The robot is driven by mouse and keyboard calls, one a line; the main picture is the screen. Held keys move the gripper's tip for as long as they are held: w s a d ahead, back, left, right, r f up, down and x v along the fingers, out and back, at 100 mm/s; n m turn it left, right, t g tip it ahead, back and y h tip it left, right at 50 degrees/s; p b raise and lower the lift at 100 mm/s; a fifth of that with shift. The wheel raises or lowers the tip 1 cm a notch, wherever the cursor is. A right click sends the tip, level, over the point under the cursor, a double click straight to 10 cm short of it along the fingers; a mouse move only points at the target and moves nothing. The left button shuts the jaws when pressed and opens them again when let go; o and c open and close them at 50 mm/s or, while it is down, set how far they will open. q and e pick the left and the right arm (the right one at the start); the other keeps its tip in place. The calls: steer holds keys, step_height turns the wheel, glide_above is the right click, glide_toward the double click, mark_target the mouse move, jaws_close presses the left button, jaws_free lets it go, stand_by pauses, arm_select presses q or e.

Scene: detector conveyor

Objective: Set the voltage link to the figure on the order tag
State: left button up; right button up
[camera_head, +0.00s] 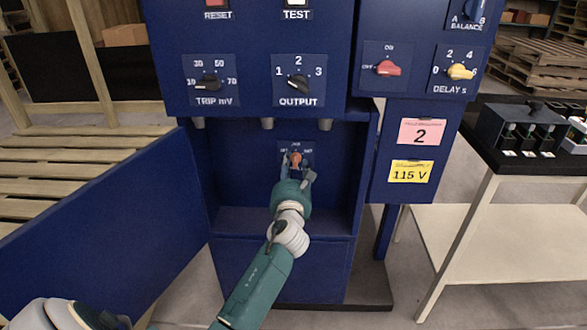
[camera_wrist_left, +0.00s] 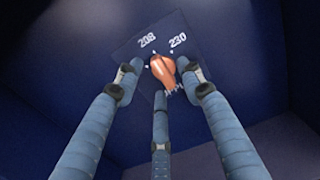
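The voltage link is an orange-red knob (camera_head: 295,159) on a small dark plate at the back of the open cabinet recess. In the left wrist view the knob (camera_wrist_left: 163,70) sits below the figures 208 and 230; other lettering at its lower right is partly hidden. I cannot tell surely which figure it points to. My left gripper (camera_head: 297,174) is in front of the knob. Its three fingers (camera_wrist_left: 157,72) stand spread around the knob, with gaps visible. A yellow tag (camera_head: 411,173) reading 115 V is on the right panel. My right gripper is not in view.
A pink tag (camera_head: 422,132) reading 2 is above the yellow one. Trip (camera_head: 208,83), output (camera_head: 298,84) and delay (camera_head: 460,72) knobs are above. The open blue door (camera_head: 110,225) stands left. A bench (camera_head: 510,190) with a black box (camera_head: 520,128) stands right.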

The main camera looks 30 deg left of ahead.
arm_select(q)
steer(key=shift+w+a, duration=0.1)
jaws_close()
